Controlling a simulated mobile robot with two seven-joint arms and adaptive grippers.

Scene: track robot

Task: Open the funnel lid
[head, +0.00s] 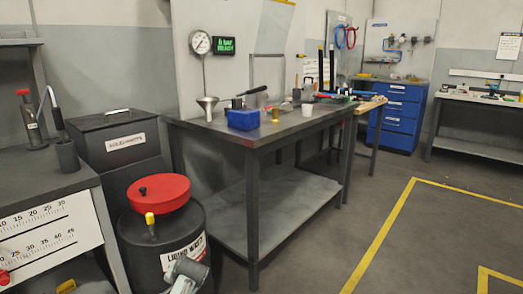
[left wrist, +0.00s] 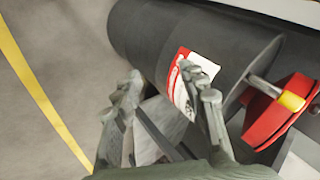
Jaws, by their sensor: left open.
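A round red funnel lid (head: 165,190) lies flat over the dark liquid waste drum (head: 175,245) in the head view. It has a black knob (head: 143,190) on top and a yellow-tipped handle (head: 150,218) at its front. In the left wrist view the red lid (left wrist: 270,122) and yellow tip (left wrist: 292,102) show at the right, beside the drum (left wrist: 155,40) and its label. My left gripper (left wrist: 168,95) is open and empty, its fingers in front of the label, apart from the handle. In the head view, part of it (head: 187,272) shows at the bottom edge. My right gripper is out of view.
A dark bin (head: 118,140) stands behind the drum, and a bench with a ruler panel (head: 45,240) is at its left. A workbench (head: 285,128) with a blue box (head: 243,119) and a small funnel (head: 208,105) stands to the right. The floor at right is clear.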

